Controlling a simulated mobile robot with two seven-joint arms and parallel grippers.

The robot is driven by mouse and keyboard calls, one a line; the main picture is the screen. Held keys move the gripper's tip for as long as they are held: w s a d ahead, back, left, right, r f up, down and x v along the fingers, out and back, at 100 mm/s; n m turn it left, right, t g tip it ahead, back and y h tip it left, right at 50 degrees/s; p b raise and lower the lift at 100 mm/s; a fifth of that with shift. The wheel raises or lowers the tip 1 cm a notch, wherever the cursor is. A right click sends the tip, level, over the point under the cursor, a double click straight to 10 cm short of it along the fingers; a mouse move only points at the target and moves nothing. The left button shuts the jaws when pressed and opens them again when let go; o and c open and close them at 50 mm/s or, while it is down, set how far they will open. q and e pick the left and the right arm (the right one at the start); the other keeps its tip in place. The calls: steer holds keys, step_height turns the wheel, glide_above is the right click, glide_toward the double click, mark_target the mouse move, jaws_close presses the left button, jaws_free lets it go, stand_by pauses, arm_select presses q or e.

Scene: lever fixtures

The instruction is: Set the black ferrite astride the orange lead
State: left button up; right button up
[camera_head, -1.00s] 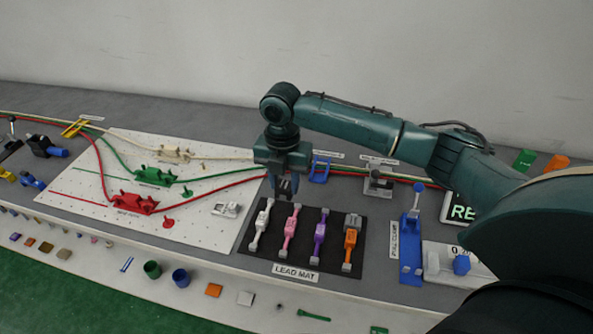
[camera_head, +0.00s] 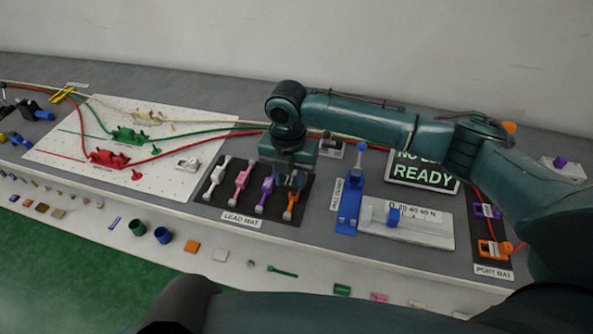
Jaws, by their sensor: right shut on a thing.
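The orange lead (camera_head: 289,207) lies at the right end of the dark lead mat (camera_head: 214,206). My right gripper (camera_head: 290,182) is over its far end and hides that part. This gripper is shut on a small dark thing, which looks like the black ferrite; it hardly stands out from the dark fingers. I cannot tell whether the ferrite touches the lead. My left gripper is not in view.
White (camera_head: 218,175), pink (camera_head: 241,182) and purple (camera_head: 265,195) leads lie left of the orange one. A blue pull clamp (camera_head: 350,205) and a white force gauge (camera_head: 425,229) stand right of the mat. A white pegboard (camera_head: 70,140) is at the left.

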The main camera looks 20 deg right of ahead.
mark_target(289, 180)
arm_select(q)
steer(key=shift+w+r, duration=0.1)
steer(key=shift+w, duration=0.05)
arm_select(e)
steer(key=shift+r+p, duration=0.2)
steer(key=shift+p, duration=0.55)
steer(key=shift+f+b, duration=0.4)
steer(key=shift+f, duration=0.15)
steer(key=shift+f+b, duration=0.3)
steer(key=shift+f, duration=0.9)
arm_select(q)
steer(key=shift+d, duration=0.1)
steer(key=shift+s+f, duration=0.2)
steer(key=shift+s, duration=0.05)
